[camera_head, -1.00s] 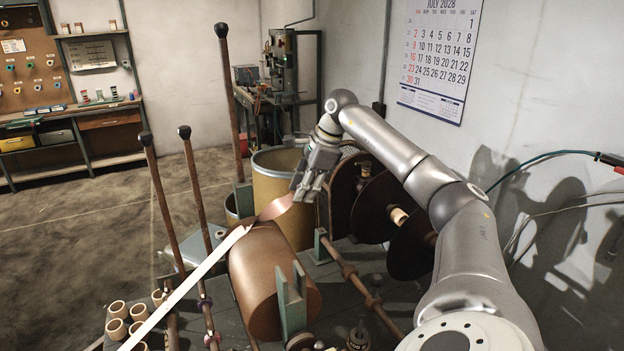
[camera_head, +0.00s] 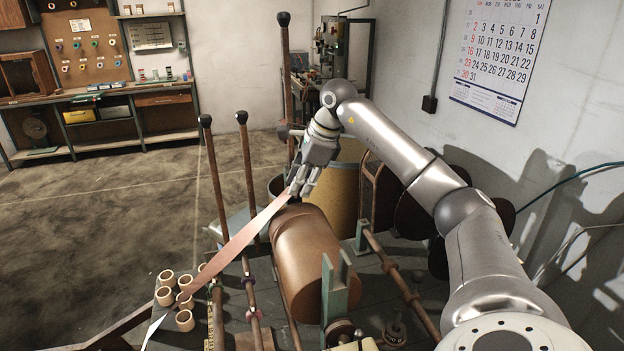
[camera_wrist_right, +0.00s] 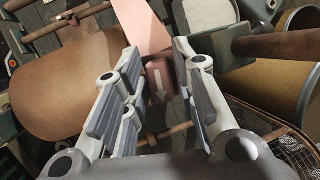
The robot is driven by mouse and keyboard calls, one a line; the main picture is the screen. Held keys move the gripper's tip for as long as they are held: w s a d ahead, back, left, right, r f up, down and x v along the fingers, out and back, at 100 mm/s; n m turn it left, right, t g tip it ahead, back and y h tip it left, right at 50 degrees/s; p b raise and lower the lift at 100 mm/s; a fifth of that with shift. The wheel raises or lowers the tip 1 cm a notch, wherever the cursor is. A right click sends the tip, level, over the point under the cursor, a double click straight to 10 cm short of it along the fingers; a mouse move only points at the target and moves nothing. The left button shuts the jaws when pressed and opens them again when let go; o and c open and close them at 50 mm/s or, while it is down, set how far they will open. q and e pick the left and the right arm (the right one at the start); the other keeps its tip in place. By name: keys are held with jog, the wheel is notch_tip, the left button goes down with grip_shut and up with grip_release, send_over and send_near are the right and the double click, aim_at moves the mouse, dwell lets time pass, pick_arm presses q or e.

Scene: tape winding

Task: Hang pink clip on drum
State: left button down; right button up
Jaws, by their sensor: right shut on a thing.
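The drum (camera_head: 308,255) is a copper-brown cylinder lying on the machine in the head view. It fills the left of the right wrist view (camera_wrist_right: 58,75). My right gripper (camera_head: 300,190) is just beyond the drum's far end in the head view. In the right wrist view its fingers (camera_wrist_right: 158,88) are shut on the pink clip (camera_wrist_right: 158,80), a small dull-pink block with a pale arrow. A pink strip (camera_head: 245,238) runs from the gripper down-left in the head view, ending in white. The clip is too hidden to make out in the head view. My left gripper is not in view.
Upright rods (camera_head: 247,170) with dark knobs stand left of the drum. A green bracket (camera_head: 335,290) stands at its near end. A tan barrel (camera_head: 348,200) is behind. Several small rings (camera_head: 184,300) lie at lower left. A calendar wall bounds the right.

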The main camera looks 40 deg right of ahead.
jog(key=shift+a, duration=0.1)
dwell(0.3)
jog(key=shift+w+a+r+p, duration=0.25)
jog(key=shift+a+p, duration=0.1)
jog(key=shift+p, duration=0.2)
jog(key=w+a+f+g+y+p, duration=0.1)
jog(key=w+a+p, duration=0.5)
jog(key=a+p, duration=0.2)
jog(key=shift+w+a+f+g, duration=0.15)
jog(key=shift+w+a+g, duration=0.2)
jog(key=shift+a, duration=0.8)
